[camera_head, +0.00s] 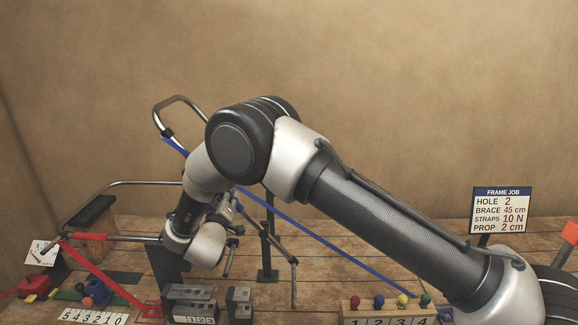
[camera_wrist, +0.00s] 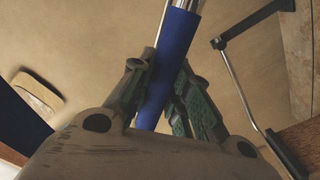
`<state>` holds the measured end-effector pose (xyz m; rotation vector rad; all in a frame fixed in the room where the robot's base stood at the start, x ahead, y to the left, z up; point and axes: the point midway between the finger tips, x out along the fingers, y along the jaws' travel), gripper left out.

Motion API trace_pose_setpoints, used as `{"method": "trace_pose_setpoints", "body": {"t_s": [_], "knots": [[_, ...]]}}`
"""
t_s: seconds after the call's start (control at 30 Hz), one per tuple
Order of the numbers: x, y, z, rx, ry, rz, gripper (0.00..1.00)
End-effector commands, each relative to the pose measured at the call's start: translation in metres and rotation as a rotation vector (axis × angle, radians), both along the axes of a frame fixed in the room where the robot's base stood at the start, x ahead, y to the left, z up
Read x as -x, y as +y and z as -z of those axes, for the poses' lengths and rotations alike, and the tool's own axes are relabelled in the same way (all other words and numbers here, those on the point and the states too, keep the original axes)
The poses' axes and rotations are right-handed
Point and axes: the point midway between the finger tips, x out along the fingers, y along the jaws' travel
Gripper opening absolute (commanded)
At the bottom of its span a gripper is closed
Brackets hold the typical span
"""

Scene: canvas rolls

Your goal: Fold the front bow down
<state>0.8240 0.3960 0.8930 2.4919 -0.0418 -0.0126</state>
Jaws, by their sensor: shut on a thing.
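In the wrist view my gripper (camera_wrist: 163,72) is shut on a blue sleeve (camera_wrist: 173,58) around a silver bow tube (camera_wrist: 194,5), one finger on each side. In the head view one silver bow (camera_head: 177,98) stands up behind my arm, with a blue strap (camera_head: 320,236) running down to the right. A second bow (camera_head: 140,183) is low at the left, with a red sleeve (camera_head: 90,237) and a red strap (camera_head: 105,275). My arm hides much of the frame and the grip in the head view; I cannot tell which bow is the front one.
A sign (camera_head: 502,210) reads hole 2, brace 45 cm, straps 10 N, prop 2 cm. A numbered block with coloured knobs (camera_head: 385,312) is at the front right, and dark numbered blocks (camera_head: 192,303) at the front middle. The wooden table (camera_head: 345,222) is fairly clear behind.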

Motion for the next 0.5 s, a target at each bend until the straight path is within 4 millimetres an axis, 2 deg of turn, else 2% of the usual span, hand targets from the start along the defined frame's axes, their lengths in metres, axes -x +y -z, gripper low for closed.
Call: {"method": "trace_pose_setpoints", "body": {"t_s": [0.3,0.5], "knots": [[0.0,0.003,0.005,0.025,0.005,0.002,0.0],[0.0,0.019,0.021,0.15,0.009,0.001,0.0]]}}
